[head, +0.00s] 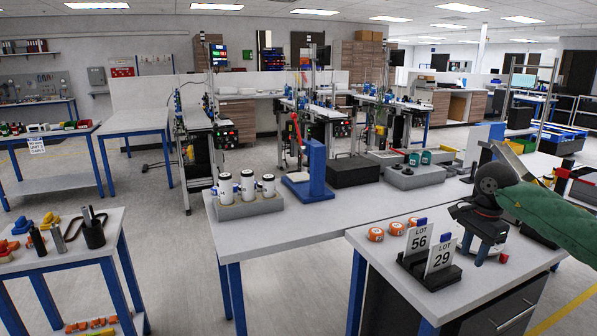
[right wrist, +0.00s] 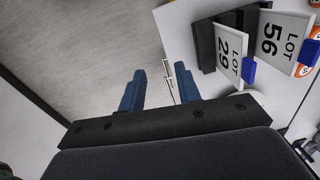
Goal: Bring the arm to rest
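My right arm (head: 556,214), green with a dark wrist, comes in from the right in the head view. Its gripper (head: 474,252) points down beside the lot-card holder, above the front right table. In the right wrist view the two blue fingers (right wrist: 161,82) stand apart with nothing held between them; floor and a drawer handle show beyond. My left arm and gripper are not in view.
A black holder (head: 429,272) with cards "LOT 56" (head: 418,238) and "LOT 29" (head: 441,256) stands close left of the gripper. Orange round items (head: 376,234) lie behind it. White bottles in a tray (head: 250,208) stand on the middle table (head: 290,228).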

